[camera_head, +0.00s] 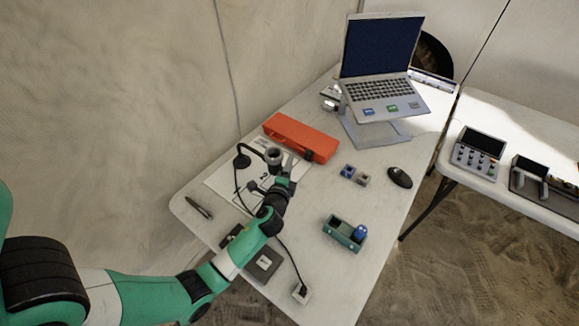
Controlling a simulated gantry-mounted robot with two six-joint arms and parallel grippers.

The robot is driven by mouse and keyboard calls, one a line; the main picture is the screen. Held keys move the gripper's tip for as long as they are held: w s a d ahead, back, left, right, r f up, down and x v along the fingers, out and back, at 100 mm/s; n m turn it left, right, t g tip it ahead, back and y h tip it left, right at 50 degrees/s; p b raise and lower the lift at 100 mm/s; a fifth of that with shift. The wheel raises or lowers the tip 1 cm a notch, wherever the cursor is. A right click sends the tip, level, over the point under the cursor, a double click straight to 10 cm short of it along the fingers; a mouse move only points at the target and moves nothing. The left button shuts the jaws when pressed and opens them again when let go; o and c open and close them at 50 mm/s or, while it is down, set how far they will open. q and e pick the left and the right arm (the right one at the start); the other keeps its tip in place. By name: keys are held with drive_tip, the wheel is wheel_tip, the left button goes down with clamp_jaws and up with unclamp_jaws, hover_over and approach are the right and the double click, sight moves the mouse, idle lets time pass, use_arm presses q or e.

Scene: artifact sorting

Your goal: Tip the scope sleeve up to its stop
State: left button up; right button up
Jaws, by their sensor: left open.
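A dark grey round tube with an open top (273,156), which looks like the scope sleeve, stands over a white sheet (222,184) on the white table. It looks roughly upright, though its exact tilt is too small to tell. My left gripper (289,164) is open just to the right of the tube. I cannot tell whether its fingers touch it. The wrist of my left arm hides what lies below the tube. My right gripper is not in view.
An orange case (301,137) lies right behind the gripper. A laptop (381,67) on a stand, a mouse (400,178), small blocks (354,175) and a green tray (344,233) are farther right. A pen (201,208) lies left.

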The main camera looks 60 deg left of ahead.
use_arm(q)
drive_tip(key=shift+c, duration=0.2)
clamp_jaws()
idle(1.2)
